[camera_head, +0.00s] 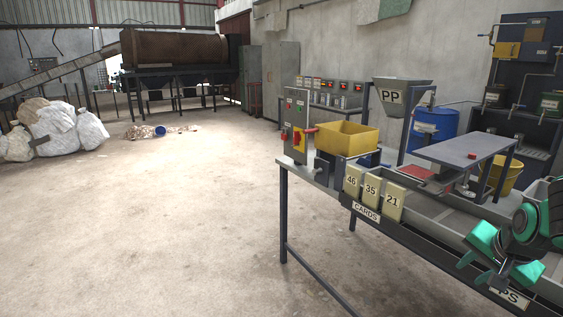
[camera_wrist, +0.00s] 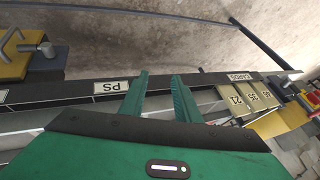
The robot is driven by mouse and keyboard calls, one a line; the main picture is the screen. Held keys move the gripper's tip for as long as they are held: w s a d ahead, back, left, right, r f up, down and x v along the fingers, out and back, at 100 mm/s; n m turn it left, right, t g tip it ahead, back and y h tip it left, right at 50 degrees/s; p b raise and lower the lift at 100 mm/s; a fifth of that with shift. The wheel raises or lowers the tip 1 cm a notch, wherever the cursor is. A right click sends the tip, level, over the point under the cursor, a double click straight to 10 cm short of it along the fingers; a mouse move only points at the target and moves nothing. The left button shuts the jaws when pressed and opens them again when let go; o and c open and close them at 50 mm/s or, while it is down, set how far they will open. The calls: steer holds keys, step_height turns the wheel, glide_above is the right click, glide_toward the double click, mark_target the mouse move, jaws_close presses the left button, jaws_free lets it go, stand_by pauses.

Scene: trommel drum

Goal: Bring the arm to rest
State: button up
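My gripper (camera_head: 482,272) is at the right of the head view, green and dark, over the trough bench near the PS label (camera_head: 509,297). In the wrist view my gripper (camera_wrist: 160,84) shows two green fingers standing apart with nothing between them. Below them run the bench edge and the PS label (camera_wrist: 112,87). I cannot tell the exact height of the fingertips above the bench. The rest of my arm is mostly outside the head view.
Yellow number cards (camera_head: 371,190) stand by the CARDS label (camera_head: 366,212). Open floor (camera_head: 190,220) lies left.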

steer(key=s+a+r+n+g+y, duration=0.1)
steer(key=s+n+g, duration=0.1)
steer(key=s, duration=0.8)
steer(key=s+a+n+g+y, duration=0.1)
steer(key=s+a+n+g, duration=0.1)
steer(key=s, duration=0.8)
steer(key=shift+s+a+r+n+g, duration=0.15)
steer(key=shift+a+r+n+g, duration=0.25)
steer(key=shift+g, duration=0.8)
steer(key=shift+d, duration=0.1)
